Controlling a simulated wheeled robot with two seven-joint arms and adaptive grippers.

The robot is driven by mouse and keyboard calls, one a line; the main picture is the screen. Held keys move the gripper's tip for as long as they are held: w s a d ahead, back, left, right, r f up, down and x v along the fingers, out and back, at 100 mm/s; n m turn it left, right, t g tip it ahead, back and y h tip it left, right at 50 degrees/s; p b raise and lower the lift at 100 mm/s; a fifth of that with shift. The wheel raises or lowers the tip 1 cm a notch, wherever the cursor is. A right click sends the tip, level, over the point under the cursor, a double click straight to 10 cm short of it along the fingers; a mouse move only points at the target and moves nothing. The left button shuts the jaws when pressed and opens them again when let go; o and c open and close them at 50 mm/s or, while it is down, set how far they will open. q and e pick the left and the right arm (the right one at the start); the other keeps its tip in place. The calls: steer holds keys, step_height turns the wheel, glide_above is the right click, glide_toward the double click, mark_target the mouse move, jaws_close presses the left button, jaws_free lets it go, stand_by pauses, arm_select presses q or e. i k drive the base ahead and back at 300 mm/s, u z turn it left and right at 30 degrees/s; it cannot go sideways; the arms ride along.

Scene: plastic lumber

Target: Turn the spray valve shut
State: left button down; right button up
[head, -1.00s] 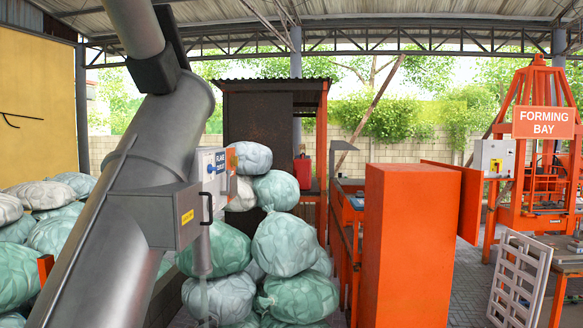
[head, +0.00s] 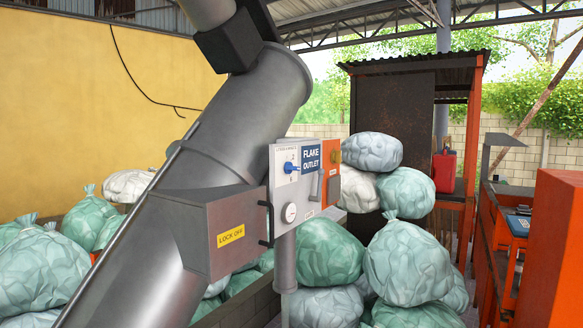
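No part in the head view is readably marked as the spray valve. A grey panel (head: 288,205) on a post carries a blue handle (head: 291,168) on a white plate, pointing roughly sideways. The small lettering above it is too small to read for certain. An orange plate (head: 331,157) with a small knob is at the panel's right. Neither of my grippers shows.
A large slanted grey pipe (head: 213,135) with a "LOCK OFF" box (head: 203,228) stands in front, left of the panel. Stuffed green sacks (head: 407,262) are piled behind and right. An orange cabinet (head: 556,250) is at the far right.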

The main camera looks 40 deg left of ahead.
mark_target(289, 168)
steer(key=u, duration=0.7)
steer(key=i, duration=0.85)
steer(key=u, duration=0.95)
